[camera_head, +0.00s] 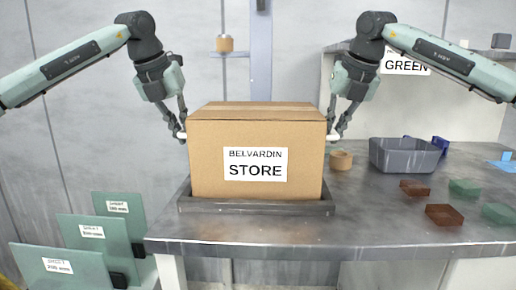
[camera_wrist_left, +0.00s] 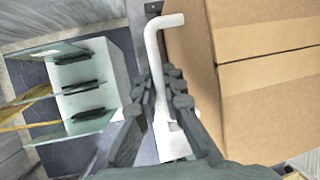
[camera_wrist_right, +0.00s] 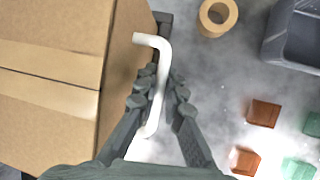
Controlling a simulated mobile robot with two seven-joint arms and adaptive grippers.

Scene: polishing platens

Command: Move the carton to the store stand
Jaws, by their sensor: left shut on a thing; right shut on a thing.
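The carton (camera_head: 257,115) is a brown taped box with a white label reading BELVARDIN STORE. It stands upright within a dark, low-rimmed tray (camera_head: 255,208) on the worktable; whether its base touches the tray floor is hidden. My left gripper (camera_head: 181,132) is shut on the white bent handle (camera_wrist_left: 152,50) at the carton's left side. My right gripper (camera_head: 336,133) is shut on the matching white handle (camera_wrist_right: 150,40) at the carton's right side. The wrist views show the fingers closed around each handle, beside the carton walls. I see nothing labelled as the store stand apart from the carton's label.
Right of the carton on the table (camera_head: 360,225) are a tape roll (camera_head: 341,160), a grey bin (camera_head: 404,155), and several red and green blocks (camera_head: 444,214). A shelf unit labelled GREEN (camera_head: 350,100) stands behind. Labelled green panels (camera_head: 122,215) stand at the lower left.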

